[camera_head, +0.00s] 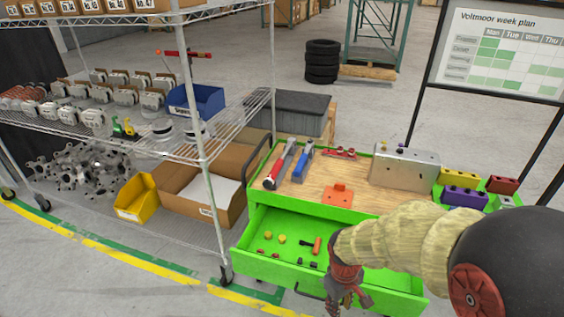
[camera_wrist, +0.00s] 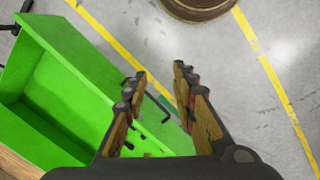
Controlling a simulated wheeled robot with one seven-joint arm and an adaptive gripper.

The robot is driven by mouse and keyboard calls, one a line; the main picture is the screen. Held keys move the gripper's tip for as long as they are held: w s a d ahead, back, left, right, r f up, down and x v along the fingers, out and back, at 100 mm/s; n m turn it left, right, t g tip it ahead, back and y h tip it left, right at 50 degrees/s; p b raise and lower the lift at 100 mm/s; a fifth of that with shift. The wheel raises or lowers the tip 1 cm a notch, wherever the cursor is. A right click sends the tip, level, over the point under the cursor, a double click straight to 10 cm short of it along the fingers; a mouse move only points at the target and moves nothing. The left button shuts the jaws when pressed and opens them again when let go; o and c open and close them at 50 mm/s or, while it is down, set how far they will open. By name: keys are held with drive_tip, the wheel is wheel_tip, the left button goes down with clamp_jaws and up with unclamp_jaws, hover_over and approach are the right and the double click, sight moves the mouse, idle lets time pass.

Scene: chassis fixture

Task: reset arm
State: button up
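My gripper (camera_head: 345,288) hangs at the lower middle of the head view, in front of the open green drawer (camera_head: 283,270) and partly over its front. In the wrist view my gripper (camera_wrist: 160,82) points down with its two fingers apart and nothing between them. The green drawer (camera_wrist: 62,75) lies to the left of the fingers there. My arm enters the head view from the right and hides the right part of the drawer.
Small parts lie in the drawer. A wire shelf (camera_head: 110,135) stands at left, and a whiteboard (camera_head: 500,50) at back right. Floor in front shows yellow lines.

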drive_tip(key=s+d+r+m+t, duration=0.1)
drive_tip(key=s+r+m+t, duration=0.1)
drive_tip(key=r, duration=0.6)
drive_tip(key=s+r+m+t, duration=0.2)
drive_tip(key=s+r, duration=0.3)
drive_tip(key=r, duration=0.4)
drive_tip(key=s+d+r+m+t+y, duration=0.1)
drive_tip(key=s+r+m, duration=0.1)
drive_tip(key=r, duration=0.6)
drive_tip(key=shift+s+d+r+t, duration=0.3)
drive_tip(key=shift+s+r+t, duration=0.1)
drive_tip(key=shift+s, duration=0.45)
